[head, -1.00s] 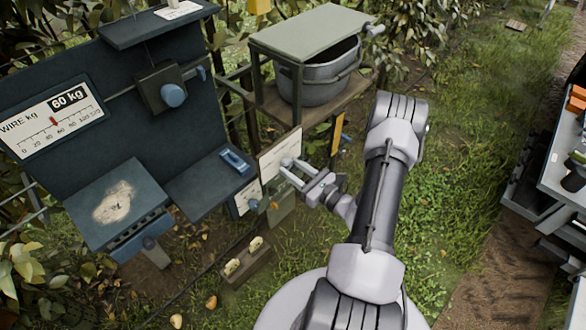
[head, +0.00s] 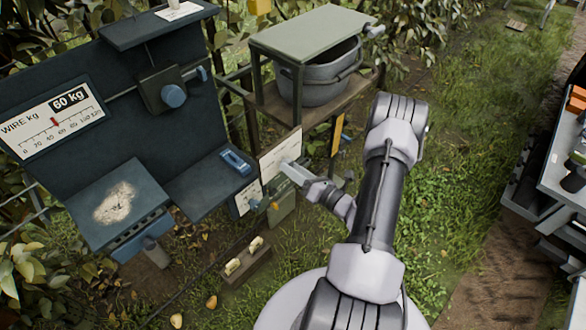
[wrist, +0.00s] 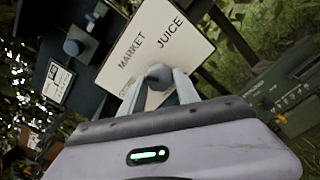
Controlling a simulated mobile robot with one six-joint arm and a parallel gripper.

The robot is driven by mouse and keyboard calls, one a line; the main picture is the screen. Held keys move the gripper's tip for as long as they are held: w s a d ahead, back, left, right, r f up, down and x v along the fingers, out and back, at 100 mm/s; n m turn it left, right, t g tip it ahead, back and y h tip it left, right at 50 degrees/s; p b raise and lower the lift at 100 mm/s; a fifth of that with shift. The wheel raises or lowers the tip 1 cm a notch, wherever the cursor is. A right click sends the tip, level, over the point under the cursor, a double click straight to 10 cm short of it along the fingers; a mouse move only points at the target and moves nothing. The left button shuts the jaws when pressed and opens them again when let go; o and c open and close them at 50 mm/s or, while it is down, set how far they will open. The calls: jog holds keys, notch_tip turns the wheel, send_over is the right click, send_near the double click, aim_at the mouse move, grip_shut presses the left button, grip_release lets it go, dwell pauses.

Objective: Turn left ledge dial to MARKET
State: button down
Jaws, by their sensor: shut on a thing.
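The left ledge dial (wrist: 158,73) shows as a grey round knob on a white plate (wrist: 139,43) in the wrist view. The plate carries the words MARKET and JUICE. My gripper (wrist: 160,82) has its two pale fingers on either side of the knob and is shut on it. The fingers hide part of the knob, and I cannot tell which word it points to. In the head view my gripper (head: 285,167) reaches the white plate (head: 278,153) below the shelf with the bucket, seen nearly edge-on. The knob itself is hidden there.
A dark board with a WIRE kg scale (head: 53,119) and a blue knob (head: 174,95) stands left. A grey bucket (head: 318,82) sits on the shelf above the plate. A green-grey box (wrist: 292,90) is at right in the wrist view. Grass lies open right of my arm.

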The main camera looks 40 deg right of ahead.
jog(key=shift+m, duration=2.1)
jog(key=c, duration=0.9)
grip_release()
jog(key=shift+s, duration=0.1)
jog(key=s+d+p, duration=0.1)
jog(key=s, duration=1.6)
jog(key=shift+d, duration=0.15)
